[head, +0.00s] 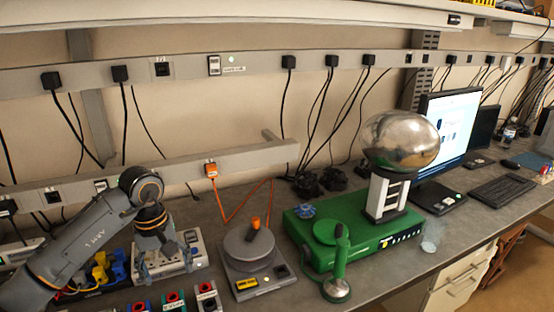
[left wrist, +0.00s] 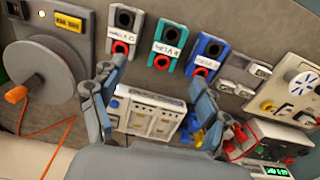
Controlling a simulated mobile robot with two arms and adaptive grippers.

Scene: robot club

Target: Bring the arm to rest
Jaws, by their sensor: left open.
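My left arm comes in from the left in the head view and bends down at a rounded joint. My left gripper (head: 165,266) points down at the bench, over a white panel box (head: 196,250) with sockets. Its fingers are open, with nothing between them. In the left wrist view the two fingers of my left gripper (left wrist: 158,92) stand apart, with a white socket unit (left wrist: 150,112) on the bench beyond them. Whether the fingertips touch anything is hard to tell. My right gripper is in neither view.
A grey hand-crank device (head: 250,252) with an orange knob stands right of my gripper. Small socket blocks (head: 174,300) line the near edge. A green generator (head: 325,240) with a metal globe (head: 400,140) stands further right. Orange cable (head: 235,213) and black cables hang behind.

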